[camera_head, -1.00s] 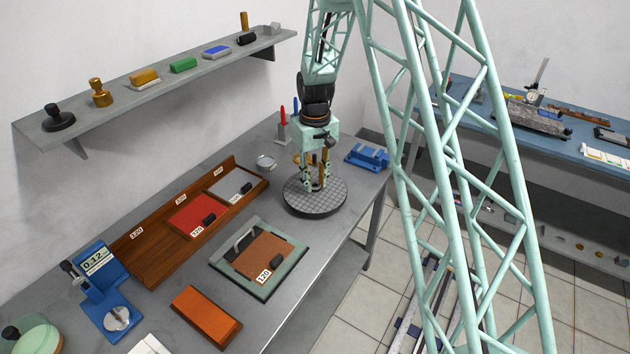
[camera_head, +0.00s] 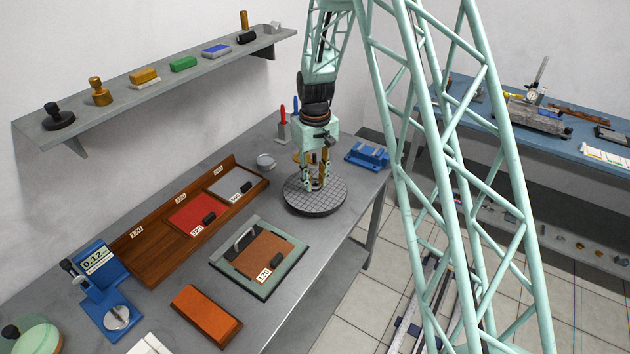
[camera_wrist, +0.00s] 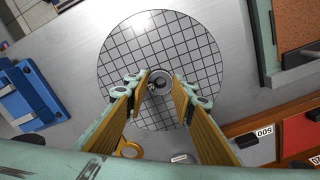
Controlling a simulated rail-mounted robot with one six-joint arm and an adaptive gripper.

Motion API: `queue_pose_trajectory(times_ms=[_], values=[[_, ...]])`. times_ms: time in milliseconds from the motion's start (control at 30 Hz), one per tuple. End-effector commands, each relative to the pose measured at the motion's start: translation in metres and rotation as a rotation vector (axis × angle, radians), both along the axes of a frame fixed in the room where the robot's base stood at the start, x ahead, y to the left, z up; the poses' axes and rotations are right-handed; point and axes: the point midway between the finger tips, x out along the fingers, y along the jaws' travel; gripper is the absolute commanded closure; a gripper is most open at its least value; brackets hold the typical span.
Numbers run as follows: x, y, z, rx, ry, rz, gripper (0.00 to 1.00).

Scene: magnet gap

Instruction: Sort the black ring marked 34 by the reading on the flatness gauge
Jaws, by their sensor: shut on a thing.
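My gripper (camera_head: 318,186) points down over the round gridded plate (camera_head: 297,203) at the far end of the bench. In the wrist view its gold-padded fingers (camera_wrist: 160,82) are shut on a small ring (camera_wrist: 160,93) over the plate's grid. The ring looks dark and grey, and I cannot read a 34 on it. I cannot tell whether it touches the plate. The blue gauge (camera_head: 97,265) stands at the bench's near left, with a display reading about 0.12 and a round silver seat.
A green-framed brown plate (camera_head: 245,283) labelled 120 lies in front. An orange block (camera_head: 207,315) lies nearer. A blue fixture (camera_head: 367,156) stands right of the plate. A shelf (camera_head: 160,85) hangs above.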

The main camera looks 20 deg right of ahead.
Motion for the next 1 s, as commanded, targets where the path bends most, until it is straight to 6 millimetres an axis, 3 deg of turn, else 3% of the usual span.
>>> queue_pose_trajectory(times_ms=[567, 600, 767, 1000], values=[[0.0000, 0.0000, -0.0030, 0.000, 0.000, 0.000, 0.88], [0.0000, 0.0000, -0.0029, 0.000, 0.000, 0.000, 0.75], [0.0000, 0.0000, -0.0028, 0.000, 0.000, 0.000, 0.61], [-0.0001, 0.0000, -0.0029, 0.000, 0.000, 0.000, 0.63]])
